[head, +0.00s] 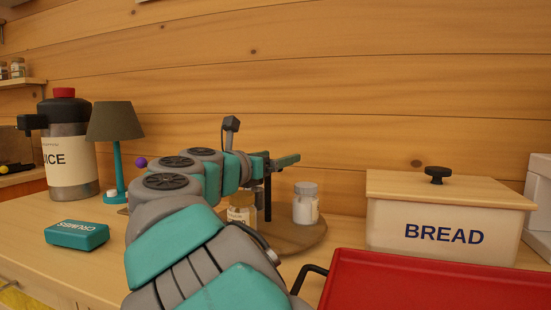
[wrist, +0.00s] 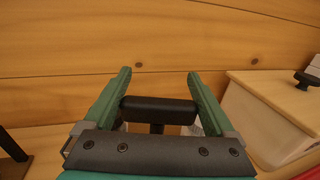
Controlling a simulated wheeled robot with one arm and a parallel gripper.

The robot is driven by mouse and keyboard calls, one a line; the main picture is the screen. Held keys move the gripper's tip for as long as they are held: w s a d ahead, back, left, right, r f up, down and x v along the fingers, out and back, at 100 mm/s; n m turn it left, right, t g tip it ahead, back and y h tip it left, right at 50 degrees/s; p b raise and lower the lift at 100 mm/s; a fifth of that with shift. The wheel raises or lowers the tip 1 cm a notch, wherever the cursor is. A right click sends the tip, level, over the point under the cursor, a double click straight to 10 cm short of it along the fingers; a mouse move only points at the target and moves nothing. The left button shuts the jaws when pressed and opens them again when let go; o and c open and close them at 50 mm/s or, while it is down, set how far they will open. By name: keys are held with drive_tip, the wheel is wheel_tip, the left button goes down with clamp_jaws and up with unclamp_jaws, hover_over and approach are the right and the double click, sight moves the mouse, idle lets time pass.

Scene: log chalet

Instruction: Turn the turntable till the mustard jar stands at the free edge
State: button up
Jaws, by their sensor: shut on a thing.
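The round wooden turntable (head: 305,238) stands on the counter behind my arm, its left part hidden. A white jar with a grey lid (head: 306,205) stands on its right side. A brownish-yellow jar with a pale label (head: 240,208) stands at its left front, partly covered by my arm. I cannot read either label, so which is mustard is unclear. A dark post (head: 268,198) rises from the turntable between the jars. My gripper (head: 287,160) is above the turntable; in the wrist view its fingers (wrist: 159,78) are shut on the black crossbar handle (wrist: 158,109).
A cream bread bin (head: 443,225) stands right of the turntable, with a red tray (head: 435,285) in front. At left are a teal box (head: 77,234), a lamp (head: 116,125) and a juice dispenser (head: 66,150). The plank wall (head: 330,90) is close behind.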

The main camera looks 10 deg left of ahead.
clamp_jaws()
drive_tip(key=shift+a+b, duration=0.15)
drive_tip(key=shift+b, duration=0.15)
